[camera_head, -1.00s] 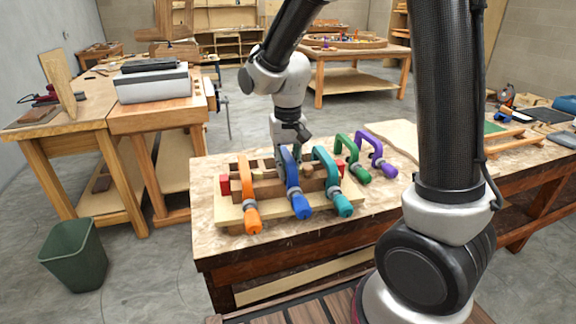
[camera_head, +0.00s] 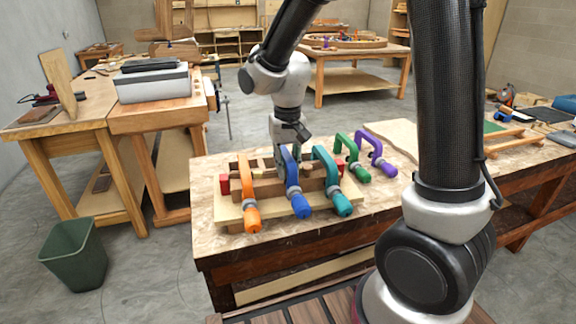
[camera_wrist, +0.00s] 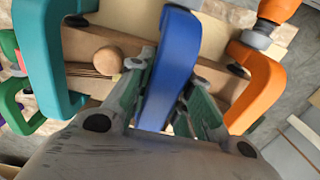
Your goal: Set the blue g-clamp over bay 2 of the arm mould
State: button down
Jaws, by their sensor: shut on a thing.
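The blue g-clamp (camera_head: 292,182) stands on the arm mould (camera_head: 228,212), between the orange clamp (camera_head: 245,190) and the teal clamp (camera_head: 331,180). Its screw handle points toward the front of the bench. In the wrist view the blue frame (camera_wrist: 174,62) runs between my two fingers. My gripper (camera_wrist: 168,75) is shut on this frame, and in the head view my gripper (camera_head: 283,160) comes down on it from above. The wooden strips of the mould lie under the clamps. I cannot read any bay numbers, and the clamp's contact with the mould is partly hidden.
A green clamp (camera_head: 352,160) and a purple clamp (camera_head: 377,156) stand to the right on the bench. The orange and teal clamps are close on either side of my gripper. A round wooden knob (camera_wrist: 109,59) lies beside it. The bench front right is clear.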

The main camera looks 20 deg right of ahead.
jog(key=shift+s+f, duration=0.4)
jog(key=shift+f, duration=0.1)
jog(key=c, duration=1.6)
grip_release()
jog(key=o, duration=0.3)
jog(key=shift+w+f, duration=0.1)
jog(key=shift+o, duration=0.5)
jog(key=shift+w, duration=0.15)
jog(key=shift+w+r, duration=0.1)
jog(key=shift+r, duration=0.2)
notch_tip(320, 180, up, 8)
jog(key=shift+f, duration=0.2)
jog(key=shift+r, duration=0.1)
